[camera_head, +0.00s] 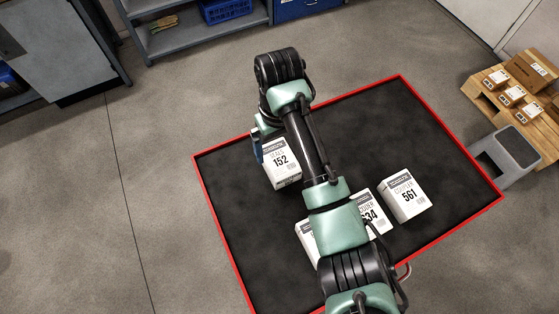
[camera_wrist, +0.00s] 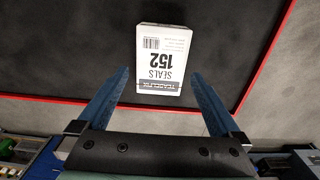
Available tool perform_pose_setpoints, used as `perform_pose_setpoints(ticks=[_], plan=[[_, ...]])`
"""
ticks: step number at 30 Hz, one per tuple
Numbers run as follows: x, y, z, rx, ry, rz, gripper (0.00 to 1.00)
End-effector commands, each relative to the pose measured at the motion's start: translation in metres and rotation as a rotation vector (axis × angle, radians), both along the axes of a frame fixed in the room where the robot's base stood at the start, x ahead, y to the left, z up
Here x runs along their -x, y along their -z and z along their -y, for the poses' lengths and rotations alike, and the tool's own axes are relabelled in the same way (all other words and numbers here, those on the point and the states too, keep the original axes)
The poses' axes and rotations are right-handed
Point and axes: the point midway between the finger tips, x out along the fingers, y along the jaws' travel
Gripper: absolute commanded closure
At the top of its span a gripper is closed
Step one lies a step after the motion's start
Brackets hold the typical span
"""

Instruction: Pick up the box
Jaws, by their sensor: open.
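A white box labelled "SEALS 152" (camera_head: 281,165) lies on the black mat with a red border (camera_head: 240,222), near the mat's far left side. In the wrist view the box (camera_wrist: 163,58) sits ahead of and between the two blue fingers of my gripper (camera_wrist: 162,85). The fingers are spread wide and nothing is between them but the box's near end region; whether they are level with it I cannot tell. In the head view my gripper (camera_head: 258,143) is at the box's upper left, mostly hidden by my arm.
More white boxes stand on the mat: "561" (camera_head: 404,196), one ending in "34" (camera_head: 371,215), and one partly hidden by my arm (camera_head: 306,238). A grey stool (camera_head: 508,153) and a pallet with boxes (camera_head: 497,97) stand right. Shelving (camera_head: 195,35) is at the back.

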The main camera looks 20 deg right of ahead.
Motion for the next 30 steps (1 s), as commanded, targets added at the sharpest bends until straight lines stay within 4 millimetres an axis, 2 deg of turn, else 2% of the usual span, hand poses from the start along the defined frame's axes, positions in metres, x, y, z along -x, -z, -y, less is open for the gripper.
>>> perform_pose_setpoints(ticks=[12, 20, 30], plan=[[-0.007, 0.046, -0.002, 0.000, 0.000, -0.002, 0.00], [-0.007, 0.048, -0.002, 0.000, -0.001, 0.000, 0.02], [-0.007, 0.048, -0.002, 0.000, -0.001, 0.000, 0.63]])
